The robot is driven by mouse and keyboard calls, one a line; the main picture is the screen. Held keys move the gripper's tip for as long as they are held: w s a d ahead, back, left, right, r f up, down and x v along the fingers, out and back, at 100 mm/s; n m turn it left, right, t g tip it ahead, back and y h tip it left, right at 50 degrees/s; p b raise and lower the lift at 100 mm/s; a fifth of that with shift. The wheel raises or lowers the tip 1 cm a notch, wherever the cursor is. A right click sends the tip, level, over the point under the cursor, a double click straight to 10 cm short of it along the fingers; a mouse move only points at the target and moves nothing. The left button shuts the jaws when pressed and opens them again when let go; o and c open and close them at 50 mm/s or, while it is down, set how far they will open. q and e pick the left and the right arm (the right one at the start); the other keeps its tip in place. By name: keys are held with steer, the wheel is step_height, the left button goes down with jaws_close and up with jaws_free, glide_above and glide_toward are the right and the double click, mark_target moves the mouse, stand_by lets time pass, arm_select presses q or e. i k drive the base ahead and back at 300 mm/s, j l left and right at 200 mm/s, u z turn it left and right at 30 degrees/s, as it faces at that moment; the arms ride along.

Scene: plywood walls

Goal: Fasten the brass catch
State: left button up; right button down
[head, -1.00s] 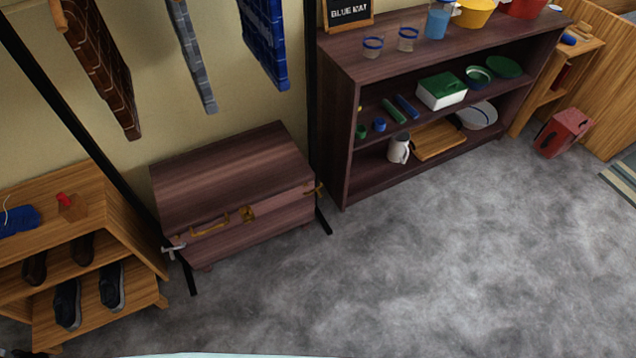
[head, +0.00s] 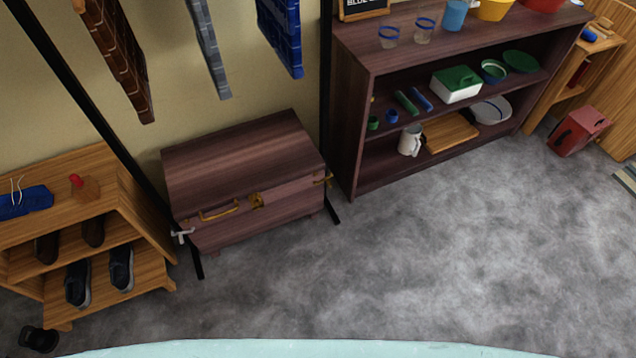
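A dark wooden chest (head: 240,150) stands on the floor against the wall with its lid down. A brass catch (head: 322,181) is at the right end of its front and sticks out a little; I cannot tell whether it is fastened. A silver-grey catch (head: 183,235) sticks out at the left end. A brass lock plate (head: 257,200) is at the middle of the front, with a brass handle (head: 220,211) left of it. Neither of my grippers is in view.
A shoe rack (head: 140,222) stands close left of the chest. A dark shelf unit (head: 352,140) stands close on its right. Clothes (head: 115,60) hang above. A black object (head: 38,340) lies at lower left. The grey floor (head: 400,260) in front is clear.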

mark_target(327, 179)
steer(key=i+l+u, duration=0.1)
steer(key=u, duration=0.35)
steer(key=l+u, duration=0.3)
steer(key=u, duration=0.15)
steer(key=i+l+u, duration=0.1)
steer(key=l+u, duration=0.15)
steer(key=u, duration=0.2)
steer(key=l+u, duration=0.2)
steer(key=u, duration=0.25)
